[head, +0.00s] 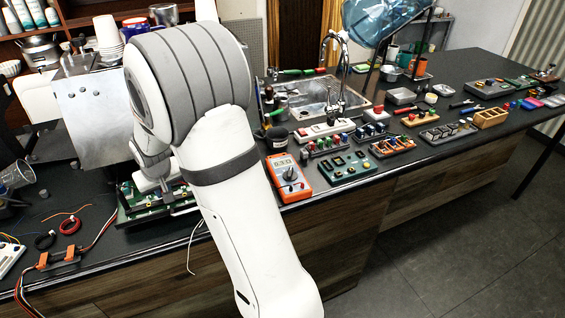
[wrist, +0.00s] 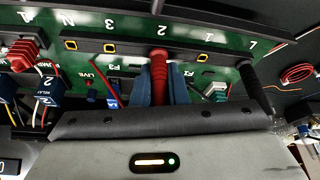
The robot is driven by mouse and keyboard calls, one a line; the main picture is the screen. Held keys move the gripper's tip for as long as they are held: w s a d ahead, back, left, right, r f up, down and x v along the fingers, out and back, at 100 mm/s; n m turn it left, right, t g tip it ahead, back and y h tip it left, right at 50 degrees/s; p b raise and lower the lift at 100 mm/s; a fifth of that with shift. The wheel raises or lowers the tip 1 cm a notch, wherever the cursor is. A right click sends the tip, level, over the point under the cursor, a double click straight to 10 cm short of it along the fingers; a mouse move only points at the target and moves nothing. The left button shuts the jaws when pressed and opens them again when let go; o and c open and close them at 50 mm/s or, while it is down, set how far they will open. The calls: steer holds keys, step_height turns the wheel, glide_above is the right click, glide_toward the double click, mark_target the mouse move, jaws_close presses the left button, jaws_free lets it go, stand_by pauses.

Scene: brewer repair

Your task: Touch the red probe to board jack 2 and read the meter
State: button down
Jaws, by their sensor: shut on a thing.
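In the wrist view my gripper (wrist: 158,88) has its blue fingers shut on the red probe (wrist: 160,72). The probe's far end meets the black jack strip (wrist: 135,50) under the label 2. It covers the jack there, so I cannot see whether the tip touches metal. Yellow-rimmed jacks show at N, 3 and 1. The black probe (wrist: 252,80) stands at the jack under L. In the head view the orange meter (head: 289,176) lies right of my arm with its display lit; the digits are too small to read surely. The green board (head: 135,205) is partly hidden by my arm.
In the wrist view a red connector (wrist: 27,55), a blue relay (wrist: 48,97) and wires crowd the board's left. In the head view a steel panel (head: 92,120) rises behind the board. Trays of parts (head: 345,167) line the counter right of the meter.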

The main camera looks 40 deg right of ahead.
steer(key=shift+r+p, duration=1.3)
steer(key=shift+r, duration=1.2)
